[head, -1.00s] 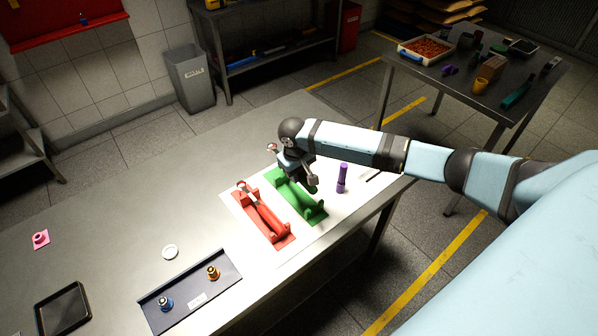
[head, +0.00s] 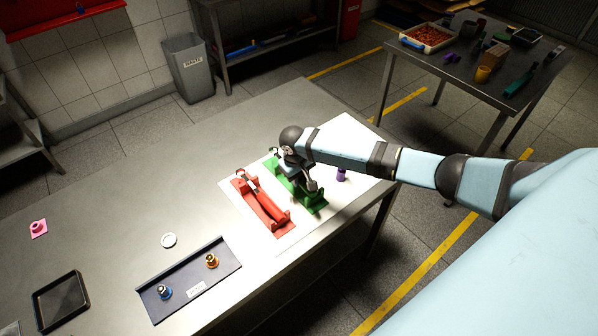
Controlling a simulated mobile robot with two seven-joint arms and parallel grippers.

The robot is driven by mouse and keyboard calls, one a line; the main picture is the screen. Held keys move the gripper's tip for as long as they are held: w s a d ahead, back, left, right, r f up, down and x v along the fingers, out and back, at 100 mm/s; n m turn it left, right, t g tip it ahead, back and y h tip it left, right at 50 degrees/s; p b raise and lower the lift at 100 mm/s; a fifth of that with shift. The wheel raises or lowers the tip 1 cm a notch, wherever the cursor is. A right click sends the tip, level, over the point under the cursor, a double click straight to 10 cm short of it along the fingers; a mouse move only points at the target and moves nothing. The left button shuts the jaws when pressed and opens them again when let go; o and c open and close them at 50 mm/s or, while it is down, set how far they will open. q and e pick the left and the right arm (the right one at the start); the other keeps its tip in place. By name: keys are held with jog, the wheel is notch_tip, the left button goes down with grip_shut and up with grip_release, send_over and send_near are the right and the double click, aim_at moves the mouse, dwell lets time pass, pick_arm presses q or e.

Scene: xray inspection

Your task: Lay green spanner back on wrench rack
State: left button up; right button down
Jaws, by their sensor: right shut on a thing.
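The green cradle of the wrench rack (head: 317,207) lies on a white mat, parallel to the red cradle (head: 282,230) on its left. A red-handled spanner (head: 254,188) with a metal end lies in the red cradle. My right gripper (head: 302,180) is over the green cradle, shut on the green spanner. I cannot tell whether the spanner touches the cradle. My left gripper is not in view.
A purple cylinder (head: 341,174) stands just right of the green cradle, partly behind my arm. A dark blue tray (head: 185,288) with two small knobbed pieces, a white disc (head: 168,240) and a black tray (head: 46,314) lie left.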

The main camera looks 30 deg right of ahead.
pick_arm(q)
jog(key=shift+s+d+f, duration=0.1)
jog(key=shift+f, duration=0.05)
pick_arm(e)
jog(key=shift+s+f, duration=0.15)
jog(key=shift+f, duration=0.35)
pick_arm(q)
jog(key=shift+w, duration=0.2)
pick_arm(e)
jog(key=shift+f, duration=0.2)
jog(key=c, duration=1)
grip_release()
jog(key=shift+a, duration=0.1)
jog(key=shift+o, duration=1.1)
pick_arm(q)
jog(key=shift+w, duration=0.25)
pick_arm(e)
jog(key=shift+r, duration=0.1)
pick_arm(q)
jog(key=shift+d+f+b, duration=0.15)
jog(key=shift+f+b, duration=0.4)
jog(key=shift+b, duration=0.25)
pick_arm(e)
notch_tip(320, 180, up, 14)
jog(key=a, duration=0.1)
jog(key=shift+a, duration=0.2)
